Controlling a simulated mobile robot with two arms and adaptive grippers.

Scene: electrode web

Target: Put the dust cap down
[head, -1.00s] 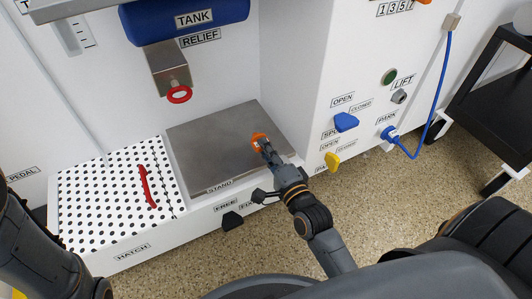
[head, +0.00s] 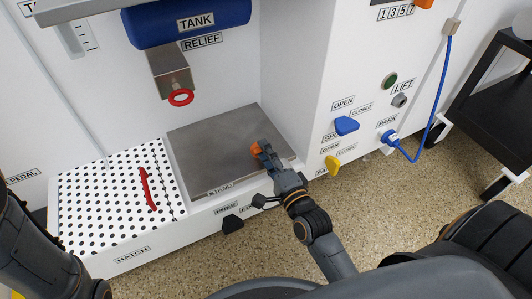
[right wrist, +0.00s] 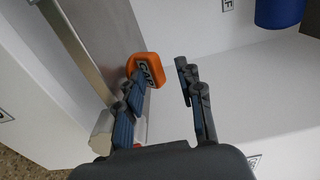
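The orange dust cap (head: 256,149) is at the grey metal stand plate (head: 215,140), near its right part. In the right wrist view the cap (right wrist: 152,62), lettered CAP, is beyond the left finger, partly hidden by it; I cannot tell whether they touch. My right gripper (head: 264,151) reaches over the plate's front right part. In the right wrist view its fingers (right wrist: 161,75) stand well apart, with the right finger clear of the cap. Whether the cap rests fully on the plate is hard to tell. My left arm shows at the left edge, but its gripper is out of view.
A perforated white hatch with a red handle (head: 148,189) lies left of the plate. The blue tank (head: 185,22) and a red relief ring (head: 180,97) are above. The right panel carries a blue knob (head: 346,125) and a yellow knob (head: 332,163). A black cart stands at far right.

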